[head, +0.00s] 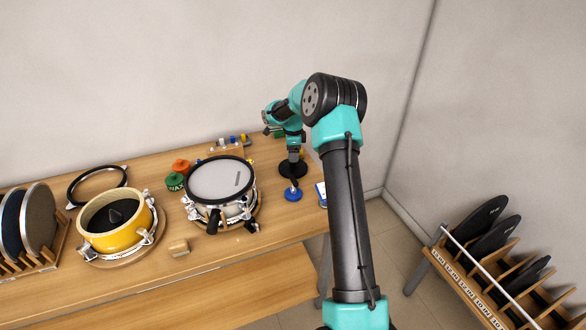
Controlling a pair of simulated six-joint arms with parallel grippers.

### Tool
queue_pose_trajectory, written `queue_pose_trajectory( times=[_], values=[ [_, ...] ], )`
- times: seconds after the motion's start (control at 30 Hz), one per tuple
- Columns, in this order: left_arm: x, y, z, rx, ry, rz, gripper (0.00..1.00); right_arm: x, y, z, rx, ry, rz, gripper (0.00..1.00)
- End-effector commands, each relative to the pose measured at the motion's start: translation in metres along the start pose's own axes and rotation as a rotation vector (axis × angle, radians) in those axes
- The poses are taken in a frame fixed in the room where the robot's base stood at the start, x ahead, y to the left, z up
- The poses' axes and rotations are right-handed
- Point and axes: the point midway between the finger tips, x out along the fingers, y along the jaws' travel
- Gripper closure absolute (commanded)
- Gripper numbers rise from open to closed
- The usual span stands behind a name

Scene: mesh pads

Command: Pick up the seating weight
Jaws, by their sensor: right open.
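The seating weight appears to be the round black disc (292,170) with an upright post, standing on the table right of the white-topped drum. My right gripper (294,150) points down directly over it, with its jaws open at the top of the post. At this size I cannot tell whether the fingers are around the post or just above it. The far finger is hidden. My left gripper is out of view.
A blue knobbed piece (293,195) stands just in front of the disc. The white-topped drum (220,180), orange (180,166) and green (174,182) pieces, and a yellow drum (117,222) are to the left. A floor rack (490,270) stands at right.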

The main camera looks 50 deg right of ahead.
Motion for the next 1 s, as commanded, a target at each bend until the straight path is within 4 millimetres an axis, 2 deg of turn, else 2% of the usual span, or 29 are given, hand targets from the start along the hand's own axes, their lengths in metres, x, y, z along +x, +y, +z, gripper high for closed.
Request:
queue_pose_trajectory(
  times=[0.4,0.9,1.0],
  values=[
    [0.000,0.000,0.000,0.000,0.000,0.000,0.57,0.048,0.003,0.001,0.000,0.000,0.002,0.29],
    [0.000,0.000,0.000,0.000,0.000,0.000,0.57,0.050,0.003,0.001,0.000,0.000,0.001,0.29],
    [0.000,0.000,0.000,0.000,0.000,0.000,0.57,0.050,0.003,0.001,0.000,0.000,0.001,0.37]
  ],
)
